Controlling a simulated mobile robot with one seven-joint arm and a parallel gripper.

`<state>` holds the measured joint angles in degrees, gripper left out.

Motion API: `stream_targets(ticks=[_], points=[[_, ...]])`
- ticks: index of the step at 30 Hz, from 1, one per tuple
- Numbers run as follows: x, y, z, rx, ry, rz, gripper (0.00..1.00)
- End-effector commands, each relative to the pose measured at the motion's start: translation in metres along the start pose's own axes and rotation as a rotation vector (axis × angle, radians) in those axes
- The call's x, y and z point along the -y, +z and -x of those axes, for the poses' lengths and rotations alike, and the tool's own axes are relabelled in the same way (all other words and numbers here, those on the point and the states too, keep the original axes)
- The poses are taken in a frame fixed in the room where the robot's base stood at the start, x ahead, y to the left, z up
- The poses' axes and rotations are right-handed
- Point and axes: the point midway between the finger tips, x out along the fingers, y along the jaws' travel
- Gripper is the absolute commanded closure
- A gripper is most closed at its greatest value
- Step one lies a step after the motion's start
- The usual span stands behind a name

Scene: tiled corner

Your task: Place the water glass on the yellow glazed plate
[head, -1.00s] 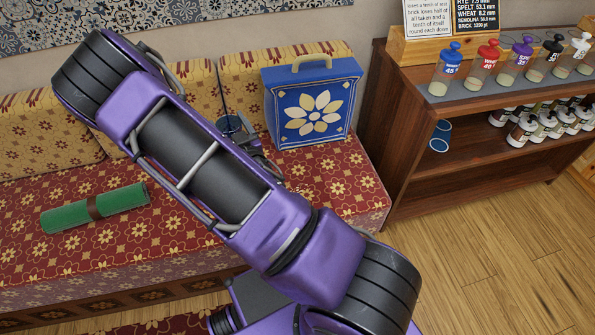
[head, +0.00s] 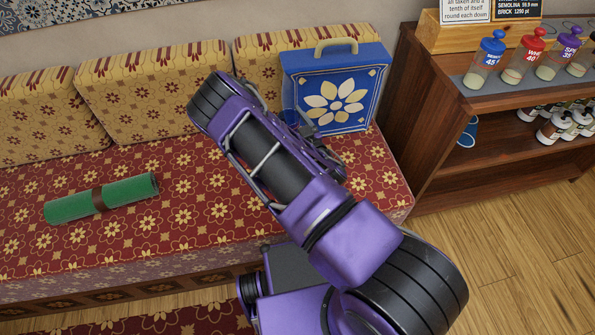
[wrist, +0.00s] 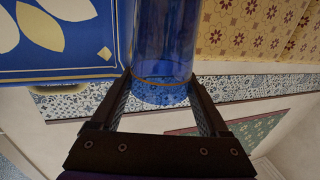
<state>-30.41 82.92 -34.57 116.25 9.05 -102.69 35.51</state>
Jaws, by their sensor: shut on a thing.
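The water glass (wrist: 164,38) is clear blue with a thin golden-brown line around it. In the wrist view it stands between the two fingers of my gripper (wrist: 160,80), which are shut on it. In the head view my gripper (head: 303,122) is partly hidden behind my arm, in front of the blue box, and the glass can hardly be made out there. I do not see a yellow glazed plate in either view.
A blue box (head: 356,88) with a flower stands on the red patterned bench (head: 190,200), very near my gripper. A green roll (head: 130,196) lies left. Yellow cushions (head: 150,90) line the back. A wooden shelf (head: 440,120) with jars stands right.

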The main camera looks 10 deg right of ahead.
Motion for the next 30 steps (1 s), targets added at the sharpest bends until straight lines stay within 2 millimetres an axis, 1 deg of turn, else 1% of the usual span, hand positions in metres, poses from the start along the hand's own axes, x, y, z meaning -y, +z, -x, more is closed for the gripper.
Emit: stream_targets(ticks=[1, 3, 6, 11, 18, 21, 26, 30], points=[[0.001, 0.018, -0.001, 0.005, -0.027, -0.001, 1.0], [0.003, 0.033, -0.001, 0.009, -0.058, -0.006, 1.0], [0.006, 0.049, -0.001, 0.012, -0.094, -0.013, 1.0], [0.009, 0.066, -0.001, 0.017, -0.121, -0.02, 1.0], [0.01, 0.111, 0.001, 0.018, -0.125, -0.02, 1.0], [0.01, 0.122, 0.0, 0.016, -0.123, -0.02, 1.0], [0.01, 0.133, 0.001, 0.017, -0.123, -0.021, 1.0], [0.011, 0.154, 0.001, 0.017, -0.124, -0.021, 1.0]])
